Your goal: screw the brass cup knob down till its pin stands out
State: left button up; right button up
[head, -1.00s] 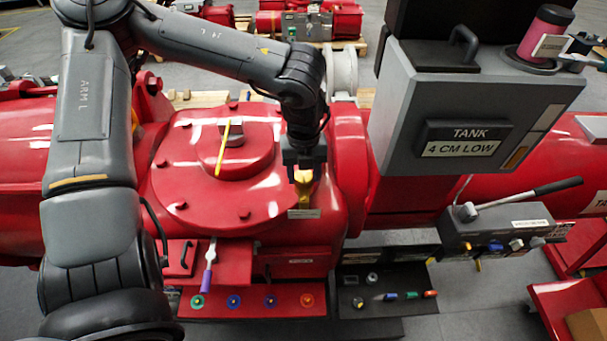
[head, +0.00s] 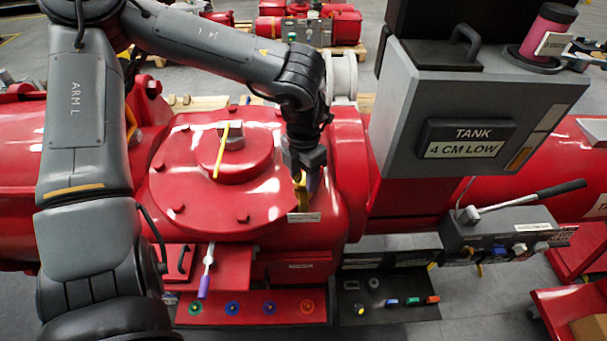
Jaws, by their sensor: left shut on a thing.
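The brass cup knob (head: 300,196) stands on the red actuator housing, right of the round cover. My left gripper (head: 303,180) comes down over it from above and is shut on it. The fingers hide much of the knob, and I cannot see its pin.
A grey tank (head: 474,110) marked "4 CM LOW" stands to the right. A hand pump with a long lever (head: 535,197) is below it. A purple-handled screwdriver (head: 206,272) lies at the front, near a red tray (head: 250,309) with coloured rings. A yellow pointer (head: 221,150) tops the round cover.

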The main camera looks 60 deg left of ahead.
pick_arm(q)
jog(key=m, duration=0.3)
jog(key=shift+m, duration=0.4)
jog(key=m, duration=0.3)
jog(key=shift+m, duration=0.3)
jog(key=m, duration=0.4)
jog(key=shift+m, duration=1.8)
jog(key=o, duration=1)
jog(key=shift+o, duration=0.2)
